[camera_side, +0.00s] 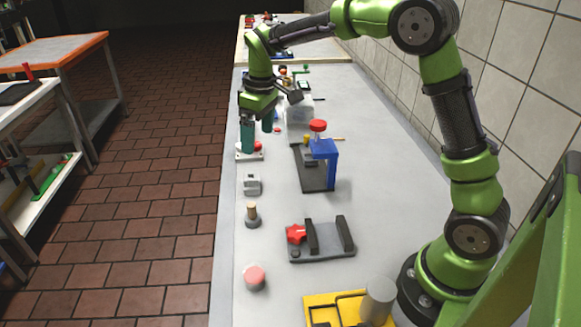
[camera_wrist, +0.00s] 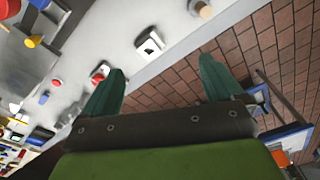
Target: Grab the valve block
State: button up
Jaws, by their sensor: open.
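A small grey-white block with a dark opening (camera_side: 252,184) lies near the left edge of the long grey table; it looks most like the valve block, though I cannot be sure. In the wrist view the block (camera_wrist: 150,43) shows beyond and between the fingertips, apart from them. My gripper (camera_side: 257,140) has two green fingers and is open, with nothing seen between them. It hangs over the table's left edge, behind the block in the side view. In the wrist view my gripper (camera_wrist: 162,66) has its left finger partly covering a white plate with a red button (camera_wrist: 99,76).
A wooden-topped peg (camera_side: 252,214) and a pink-red knob (camera_side: 255,277) stand along the left edge. A blue stand (camera_side: 325,165) and a dark fixture with a red star knob (camera_side: 320,246) are to the right. The tiled wall bounds the right; brick floor lies left.

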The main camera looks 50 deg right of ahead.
jog(key=w+d+f+n, duration=0.1)
jog(key=w+f+n, duration=0.1)
jog(key=w+n, duration=0.15)
jog(key=n, duration=0.2)
send_over(251, 177)
jog(key=shift+g, duration=0.4)
jog(key=f, duration=0.6)
jog(key=s+f, duration=0.1)
jog(key=f, duration=0.2)
jog(key=shift+a+f, duration=0.15)
jog(key=shift+a, duration=0.2)
jog(key=shift+w+f, duration=0.2)
jog(key=shift+f, duration=2.6)
jog(key=c, duration=1.3)
jog(key=shift+r, duration=0.1)
